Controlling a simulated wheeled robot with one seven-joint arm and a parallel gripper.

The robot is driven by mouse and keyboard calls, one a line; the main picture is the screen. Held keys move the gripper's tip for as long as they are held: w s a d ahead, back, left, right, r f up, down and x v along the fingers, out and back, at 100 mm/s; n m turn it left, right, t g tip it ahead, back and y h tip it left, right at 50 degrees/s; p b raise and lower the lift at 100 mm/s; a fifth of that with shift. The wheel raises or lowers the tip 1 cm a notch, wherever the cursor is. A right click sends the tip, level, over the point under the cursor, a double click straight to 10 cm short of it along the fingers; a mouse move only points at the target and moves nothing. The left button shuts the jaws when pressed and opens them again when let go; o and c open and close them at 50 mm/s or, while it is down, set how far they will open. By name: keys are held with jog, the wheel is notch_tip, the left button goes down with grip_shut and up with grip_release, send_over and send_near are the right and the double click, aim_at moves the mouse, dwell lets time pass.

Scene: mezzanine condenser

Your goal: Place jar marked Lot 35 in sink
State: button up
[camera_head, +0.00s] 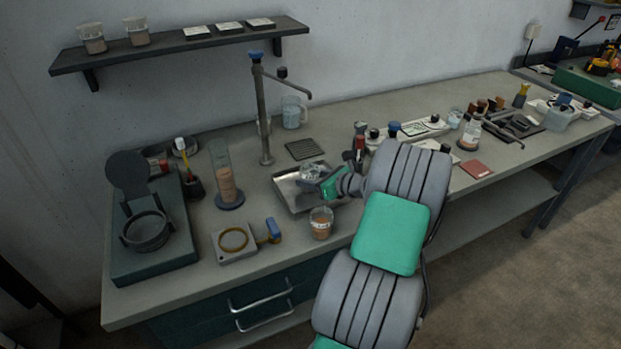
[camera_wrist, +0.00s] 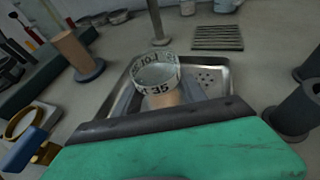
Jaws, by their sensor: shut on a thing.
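The jar marked 35 (camera_wrist: 158,78) shows in the wrist view, with clear walls, a printed band and tan contents. It also shows small in the head view (camera_head: 311,171), over the sink. My gripper (camera_head: 318,185) is shut on this jar; the green gripper body hides its lower part in the wrist view. The sink (camera_head: 290,197) is a shallow metal basin with drain holes (camera_wrist: 207,77), set in the bench below the tap (camera_head: 264,110). I cannot tell whether the jar's base touches the basin floor.
Another jar with tan contents (camera_head: 321,223) stands just in front of the sink. A tall cylinder (camera_head: 224,175) stands to the left, and a ring on a square block (camera_head: 234,241) lies nearer the front. A drain grate (camera_head: 304,149) lies behind the sink.

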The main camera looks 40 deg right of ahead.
jog(key=shift+f, duration=0.1)
jog(key=o, duration=1.4)
jog(key=b+v, duration=0.1)
jog(key=v, duration=1.1)
